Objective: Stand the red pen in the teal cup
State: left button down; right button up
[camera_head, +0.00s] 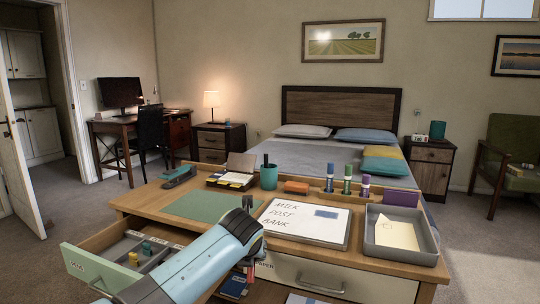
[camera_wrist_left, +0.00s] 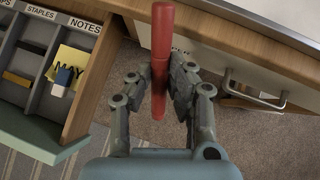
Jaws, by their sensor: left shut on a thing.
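My left gripper (camera_wrist_left: 160,80) is shut on the red pen (camera_wrist_left: 162,30) in the left wrist view, with a finger on each side of its shaft. My right gripper is not in view.
A green blotter (camera_head: 205,206) and a whiteboard (camera_head: 304,224) lie on the desk. A grey tray (camera_head: 402,252) is at right.

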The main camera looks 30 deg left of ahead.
pick_arm(q)
jog(key=d+r+m+t, duration=0.2)
jog(key=r+t, duration=0.2)
jog(key=r, duration=0.5)
jog(key=d+r+m+t+h, duration=0.1)
jog(key=d+r+m+t, duration=0.1)
jog(key=r+t, duration=0.3)
notch_tip(320, 180, up, 4)
jog(key=shift+s+r+t+h, duration=0.1)
jog(key=shift+s+t+h, duration=0.2)
jog(key=shift+s, duration=0.05)
